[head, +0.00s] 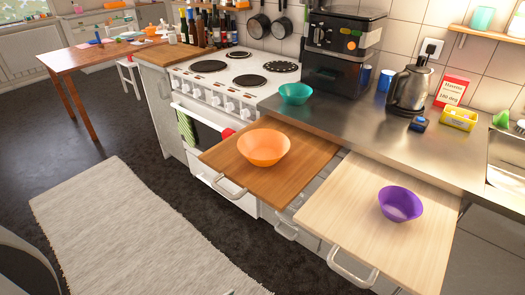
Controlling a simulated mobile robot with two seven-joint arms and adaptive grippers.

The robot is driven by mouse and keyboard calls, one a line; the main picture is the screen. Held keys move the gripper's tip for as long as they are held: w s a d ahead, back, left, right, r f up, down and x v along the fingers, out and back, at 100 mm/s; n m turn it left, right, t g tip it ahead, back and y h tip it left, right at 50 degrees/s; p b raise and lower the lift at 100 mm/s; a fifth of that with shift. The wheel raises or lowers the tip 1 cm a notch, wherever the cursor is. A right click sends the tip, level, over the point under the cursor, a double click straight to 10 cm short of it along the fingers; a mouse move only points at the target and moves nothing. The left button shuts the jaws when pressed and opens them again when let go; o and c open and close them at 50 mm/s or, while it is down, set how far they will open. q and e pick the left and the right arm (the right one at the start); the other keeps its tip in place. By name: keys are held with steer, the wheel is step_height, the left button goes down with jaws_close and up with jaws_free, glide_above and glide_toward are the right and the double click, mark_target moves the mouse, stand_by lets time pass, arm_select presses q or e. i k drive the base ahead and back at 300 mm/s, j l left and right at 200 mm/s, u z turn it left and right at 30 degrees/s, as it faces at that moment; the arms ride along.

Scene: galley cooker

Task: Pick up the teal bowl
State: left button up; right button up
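The teal bowl (295,94) stands upright on the steel counter in the head view. It is just right of the cooker's edge and in front of the black coffee machine. It looks empty and nothing covers it. Neither of my grippers shows in this view.
An orange bowl (264,147) sits on a pulled-out brown board (310,150) in front of the teal bowl. A purple bowl (400,204) sits on a pulled-out pale board (350,215). The coffee machine (338,50) stands close behind. A kettle (410,88) stands to the right. The counter between is clear.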

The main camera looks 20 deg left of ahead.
mark_target(293, 94)
steer(key=i+z, duration=0.45)
steer(key=i+j+z, duration=0.15)
steer(key=z, duration=0.25)
steer(key=k+z, duration=0.2)
steer(key=k, duration=0.15)
steer(key=j, duration=0.3)
steer(key=i+l+u, duration=0.15)
steer(key=i, duration=0.3)
steer(key=l, duration=0.1)
